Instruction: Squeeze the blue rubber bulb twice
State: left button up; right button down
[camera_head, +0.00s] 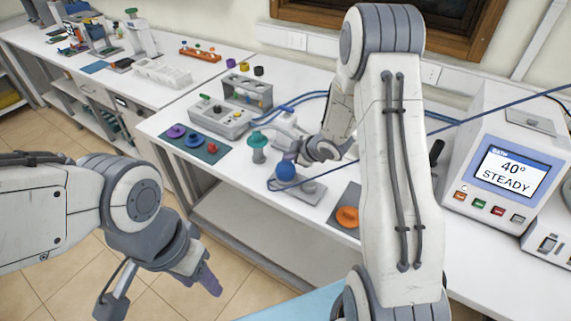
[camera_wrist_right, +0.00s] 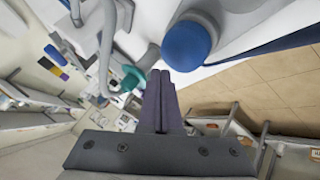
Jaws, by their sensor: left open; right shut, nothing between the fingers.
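The blue rubber bulb (camera_head: 285,171) sits on a grey stand on the white bench. It also shows in the right wrist view (camera_wrist_right: 187,46), upper right of the fingers. My right gripper (camera_head: 292,157) is just above and behind the bulb in the head view. Its two fingers (camera_wrist_right: 160,76) are pressed together with nothing between them, and the bulb is outside them. Whether a fingertip touches the bulb I cannot tell. My left gripper (camera_head: 160,297) is open and empty, low over the floor in front of the bench.
A green-topped fixture (camera_head: 258,146) stands left of the bulb. An orange knob (camera_head: 347,216) lies on a dark mat to the right. A monitor box (camera_head: 512,172) reads 40° STEADY. Blue tubing runs across the bench. A mat with coloured knobs (camera_head: 195,144) lies further left.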

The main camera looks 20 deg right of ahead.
aim_at(289, 166)
jog(key=shift+f, duration=0.1)
dwell(0.7)
jog(key=shift+f+b, duration=0.3)
jog(key=shift+b, duration=0.1)
jog(key=shift+f+b, duration=0.85)
jog(key=shift+f, duration=0.1)
dwell(0.8)
jog(key=shift+r, duration=0.1)
jog(key=shift+r+p, duration=1.2)
jog(key=shift+r, duration=0.05)
notch_tip(289, 166, up, 5)
jog(key=p, duration=0.4)
